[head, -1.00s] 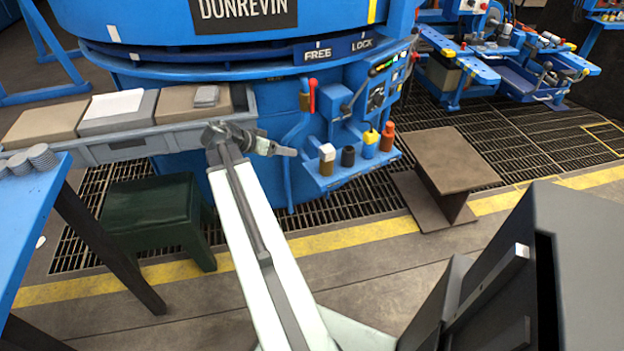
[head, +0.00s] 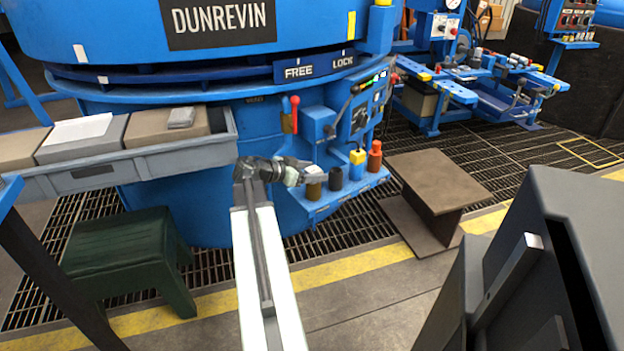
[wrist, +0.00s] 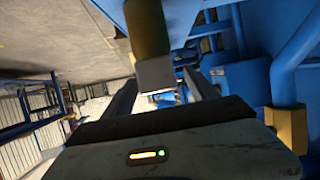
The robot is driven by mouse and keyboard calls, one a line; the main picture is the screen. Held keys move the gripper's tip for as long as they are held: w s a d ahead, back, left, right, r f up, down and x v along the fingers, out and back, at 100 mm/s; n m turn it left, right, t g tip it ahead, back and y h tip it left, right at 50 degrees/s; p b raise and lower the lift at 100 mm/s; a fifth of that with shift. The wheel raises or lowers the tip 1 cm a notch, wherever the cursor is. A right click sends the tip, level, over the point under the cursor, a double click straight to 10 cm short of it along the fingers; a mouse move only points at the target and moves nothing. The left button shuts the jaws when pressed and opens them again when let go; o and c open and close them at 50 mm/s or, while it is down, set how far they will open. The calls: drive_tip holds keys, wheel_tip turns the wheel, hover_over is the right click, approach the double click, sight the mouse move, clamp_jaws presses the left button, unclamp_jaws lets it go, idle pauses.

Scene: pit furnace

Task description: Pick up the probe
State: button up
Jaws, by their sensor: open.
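A pale block-like cap (head: 315,169) on a brown cylinder (head: 314,190) stands at the left end of a small blue shelf (head: 345,192). It may be the probe; its name cannot be read. My gripper (head: 301,172) is at its left, level with the cap and partly covering it. In the wrist view, the grey-white cap (wrist: 155,76) and olive-brown cylinder (wrist: 148,28) show between the two dark fingers of my gripper (wrist: 160,88). The jaws are open, with gaps beside the cap. Whether the cap is fully between them is unclear.
On the same shelf stand a black cylinder (head: 335,179), a yellow-topped piece (head: 357,162) and an orange one (head: 375,156). A red handle (head: 295,113) is above. A grey tray (head: 150,163), green stool (head: 125,258) and brown stand (head: 440,185) are nearby.

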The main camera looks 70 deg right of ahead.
drive_tip(key=x, duration=0.1)
drive_tip(key=b+x, duration=0.1)
drive_tip(key=x, duration=0.1)
drive_tip(key=shift+s+d+f, duration=0.15)
drive_tip(key=shift+f, duration=0.2)
drive_tip(key=shift+r, duration=0.1)
clamp_jaws()
drive_tip(key=shift+r, duration=0.1)
